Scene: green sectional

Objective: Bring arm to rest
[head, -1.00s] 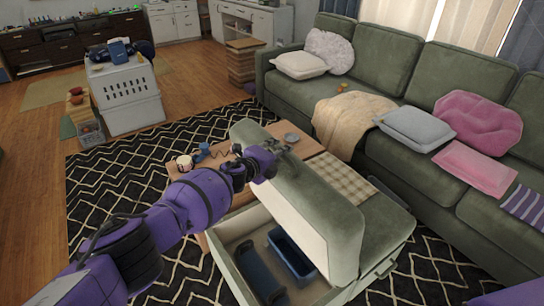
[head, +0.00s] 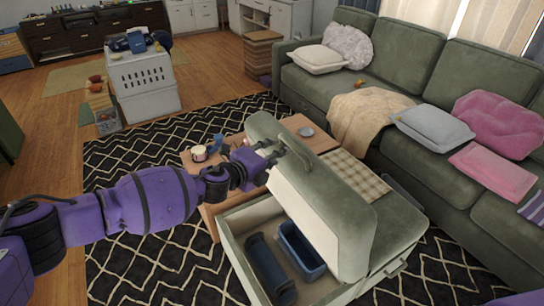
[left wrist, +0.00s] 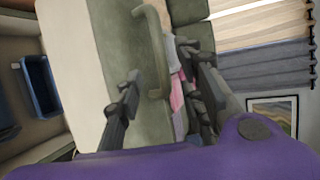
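My left arm comes in from the left, and my left gripper (head: 272,152) is at the top left of the raised green lid (head: 345,215) of a storage ottoman (head: 255,218). In the left wrist view the two dark fingers (left wrist: 163,88) stand apart, with the lid's curved handle (left wrist: 155,50) showing between and beyond them. I cannot tell whether a finger touches the lid or handle. The lid stands steeply tilted, its pale inner side facing left. My right gripper is not in view.
A blue bin (head: 301,250) and a dark blue rolled item (head: 268,265) lie inside the ottoman. A wooden coffee table (head: 312,132) with a mug (head: 199,153) stands behind. The green sofa (head: 440,85) borders the right. Patterned rug (head: 150,260) lies open at left.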

